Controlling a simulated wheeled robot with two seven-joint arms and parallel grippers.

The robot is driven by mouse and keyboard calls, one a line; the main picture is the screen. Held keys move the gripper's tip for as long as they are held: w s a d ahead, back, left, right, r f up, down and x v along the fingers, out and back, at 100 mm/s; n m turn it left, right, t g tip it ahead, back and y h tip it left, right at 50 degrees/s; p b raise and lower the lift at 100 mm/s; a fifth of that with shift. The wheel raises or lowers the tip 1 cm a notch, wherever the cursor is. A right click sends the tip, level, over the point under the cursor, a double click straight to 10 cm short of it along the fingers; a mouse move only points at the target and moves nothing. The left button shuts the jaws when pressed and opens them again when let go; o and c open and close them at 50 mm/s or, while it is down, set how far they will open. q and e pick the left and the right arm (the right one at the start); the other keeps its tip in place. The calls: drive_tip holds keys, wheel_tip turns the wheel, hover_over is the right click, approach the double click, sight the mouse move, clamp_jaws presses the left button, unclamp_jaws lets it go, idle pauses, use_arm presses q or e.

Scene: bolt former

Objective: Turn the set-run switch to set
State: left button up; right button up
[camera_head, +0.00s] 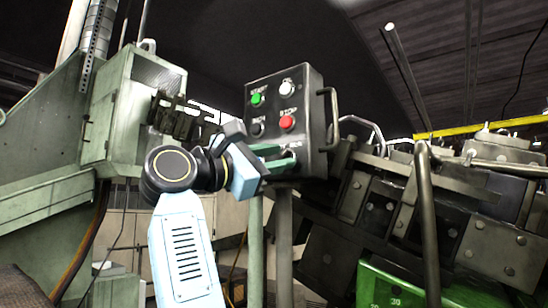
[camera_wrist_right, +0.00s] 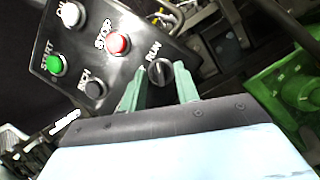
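The set-run switch (camera_wrist_right: 160,72) is a black round knob at the lower corner of the dark control panel (camera_head: 263,110). The label RUN shows beside it in the wrist view; I cannot see a SET label. The knob's pointer setting is hard to tell. My right gripper (camera_head: 283,156) is at the lower part of the panel, its two green fingers pointing at the switch. In the wrist view the fingers (camera_wrist_right: 160,82) stand apart, one on each side of the knob, with a small gap seen at each side. The left gripper is out of view.
The panel also carries a green START button (camera_head: 256,99), a red STOP button (camera_head: 287,122), a black INCH button (camera_wrist_right: 95,89) and a white one (camera_head: 288,87). A metal handle (camera_head: 333,118) sticks out on its right side. Heavy machinery (camera_head: 440,205) fills the right.

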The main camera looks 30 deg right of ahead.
clamp_jaws()
